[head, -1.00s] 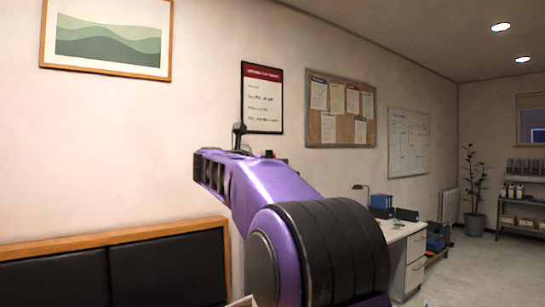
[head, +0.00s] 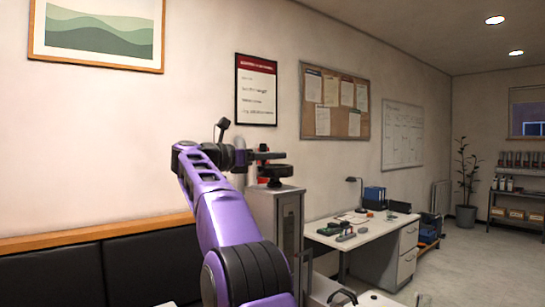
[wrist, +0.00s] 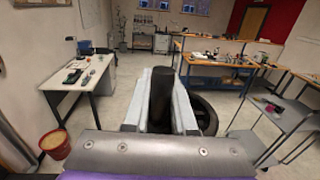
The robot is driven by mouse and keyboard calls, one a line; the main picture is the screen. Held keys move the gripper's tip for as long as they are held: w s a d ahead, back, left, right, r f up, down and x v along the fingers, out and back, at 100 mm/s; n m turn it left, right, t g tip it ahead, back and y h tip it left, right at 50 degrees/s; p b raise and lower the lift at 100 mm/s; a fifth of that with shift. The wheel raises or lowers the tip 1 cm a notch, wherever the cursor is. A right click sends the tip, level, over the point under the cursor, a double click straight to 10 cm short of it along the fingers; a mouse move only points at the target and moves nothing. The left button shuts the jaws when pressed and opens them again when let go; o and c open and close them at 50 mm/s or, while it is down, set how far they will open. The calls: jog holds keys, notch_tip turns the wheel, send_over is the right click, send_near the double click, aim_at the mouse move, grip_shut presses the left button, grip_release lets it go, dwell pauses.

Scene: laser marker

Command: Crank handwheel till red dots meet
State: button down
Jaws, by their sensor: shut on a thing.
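The black handwheel (head: 270,171) sits on top of a grey column (head: 288,215) in the head view, just right of my arm's end. In the wrist view its dark rim (wrist: 207,113) shows right of and below my fingers. My gripper (wrist: 159,82) is shut on the wheel's dark upright crank handle (wrist: 160,98), which stands between the two pale fingers. In the head view my gripper is small and partly merged with the parts around the wheel. Small red patches show near the wheel, but I cannot make out the red dots.
A white desk (head: 345,236) with small items stands right of the column. A black padded bench (head: 60,272) lines the wall at left. In the wrist view, a blue workbench (wrist: 215,73) stands beyond the wheel, a metal cart (wrist: 275,118) right, and an orange bin (wrist: 55,143) lower left.

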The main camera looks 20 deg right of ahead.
jog(key=shift+r, duration=0.1)
dwell(0.3)
jog(key=c, duration=0.7)
grip_release()
jog(key=shift+c, duration=0.2)
jog(key=shift+s+a, duration=0.1)
jog(key=s+a, duration=0.2)
jog(key=a, duration=0.9)
jog(key=shift+a, duration=0.35)
jog(key=shift+o, duration=0.2)
jog(key=shift+s, duration=0.1)
